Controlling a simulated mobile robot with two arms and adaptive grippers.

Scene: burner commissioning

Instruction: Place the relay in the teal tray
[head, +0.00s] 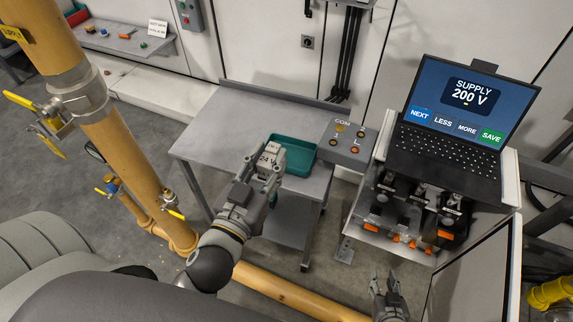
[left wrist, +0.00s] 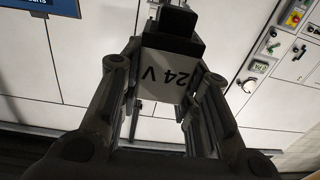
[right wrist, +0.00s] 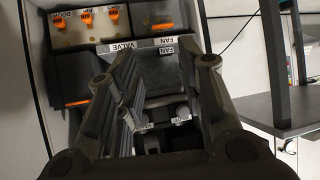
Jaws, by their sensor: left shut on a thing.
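The relay (head: 270,155) is a small pale block marked 24 V with a dark part, also seen in the left wrist view (left wrist: 166,82). My left gripper (head: 268,168) is shut on it; its fingers (left wrist: 165,70) lie on both sides of the block. The teal tray (head: 302,158) lies on the grey cart's top. In the head view the relay overlaps the tray's left part; its height above the tray is hard to tell. My right gripper (head: 388,292) is open and empty at the bottom; in its wrist view its fingers (right wrist: 165,75) are apart.
The grey cart (head: 215,135) has bare top left of the tray. A panel marked COM (head: 345,140) adjoins it on the right. A laptop (head: 455,110) reading SUPPLY 200 V stands above a holder with labelled dark units (head: 405,215). Yellow pipes (head: 125,130) stand at left.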

